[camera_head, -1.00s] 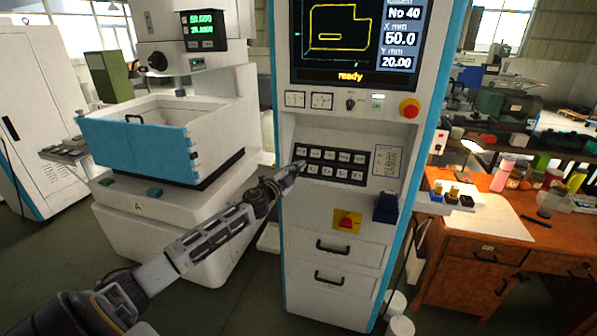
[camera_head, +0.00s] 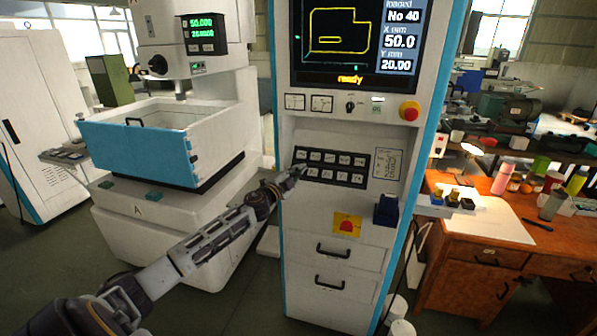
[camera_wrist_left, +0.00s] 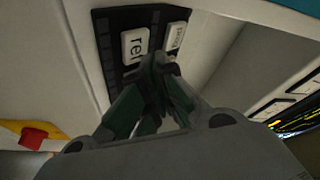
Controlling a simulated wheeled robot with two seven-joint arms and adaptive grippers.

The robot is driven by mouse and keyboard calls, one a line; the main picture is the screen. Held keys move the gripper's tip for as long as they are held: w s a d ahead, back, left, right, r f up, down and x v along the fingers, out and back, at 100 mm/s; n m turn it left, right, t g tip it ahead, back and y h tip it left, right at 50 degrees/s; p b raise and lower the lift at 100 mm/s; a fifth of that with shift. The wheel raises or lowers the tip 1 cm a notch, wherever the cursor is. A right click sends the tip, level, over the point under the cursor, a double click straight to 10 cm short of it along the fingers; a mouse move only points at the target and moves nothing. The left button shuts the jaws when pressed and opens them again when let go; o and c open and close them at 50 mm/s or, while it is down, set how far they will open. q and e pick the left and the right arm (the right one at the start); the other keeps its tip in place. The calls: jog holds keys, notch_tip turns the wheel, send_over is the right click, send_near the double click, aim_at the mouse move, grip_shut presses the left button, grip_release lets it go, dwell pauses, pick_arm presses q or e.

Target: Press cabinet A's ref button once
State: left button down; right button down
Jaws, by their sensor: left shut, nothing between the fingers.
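The control cabinet (camera_head: 335,260) stands in the middle of the head view, with a black key panel (camera_head: 331,167) below its lit screen. In the left wrist view the white ref button (camera_wrist_left: 135,46) is readable on the black panel, beside another white key (camera_wrist_left: 176,36). My left gripper (camera_head: 300,171) is shut and empty at the panel's left end. In the wrist view its fingertips (camera_wrist_left: 162,62) lie just in front of the ref button's lower edge and partly cover the panel. I cannot tell whether they touch. My right gripper is not in view.
A red stop button (camera_head: 409,110) and a yellow-backed red switch (camera_head: 347,224) are on the same cabinet. A machine with a blue-fronted tank (camera_head: 140,152), its base marked A, stands left. A wooden bench (camera_head: 480,245) stands right. The screen reads ready.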

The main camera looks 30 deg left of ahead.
pick_arm(q)
jog(key=shift+w+a+f+b, duration=0.15)
jog(key=shift+w+f+b, duration=0.25)
jog(key=shift+w+f, duration=0.15)
dwell(2.1)
jog(key=shift+r, duration=0.2)
jog(key=shift+s+r+p, duration=0.35)
jog(key=shift+s+p, duration=0.2)
jog(key=shift+p, duration=0.05)
dwell(0.5)
jog(key=s+r+p, duration=0.1)
jog(key=s, duration=0.1)
jog(key=s+d+r+p, duration=0.1)
jog(key=s+r+p, duration=0.1)
jog(key=shift+d, duration=0.2)
dwell(0.4)
jog(key=shift+f, duration=0.2)
dwell(0.5)
